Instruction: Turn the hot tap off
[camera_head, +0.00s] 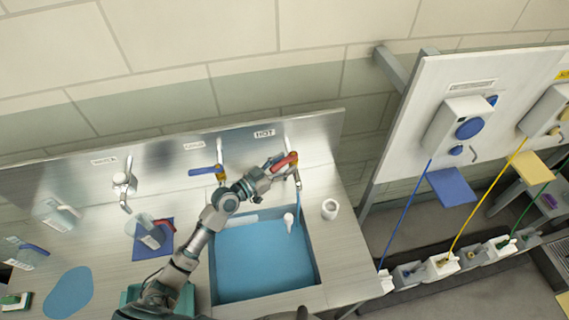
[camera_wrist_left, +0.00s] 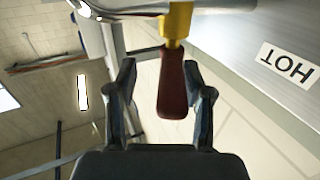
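The hot tap (camera_head: 297,176) stands at the right of the steel back panel, beside a HOT label (camera_head: 264,133). Its red lever handle (camera_head: 284,161) points to the lower left. A thin blue stream seems to fall from the spout toward the sink. My left gripper (camera_head: 268,168) is at the handle. In the left wrist view, the red handle (camera_wrist_left: 172,90) lies between the two spread fingers, with gaps visible on both sides. The yellow collar (camera_wrist_left: 177,22) is beyond the fingertips. My right gripper is not in view.
The sink (camera_head: 262,262) holds blue water, with a white object (camera_head: 288,218) near its back edge. A white cup (camera_head: 329,209) stands right of the sink. A tap with a blue handle (camera_head: 203,171) is left of my gripper. Jugs stand further left.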

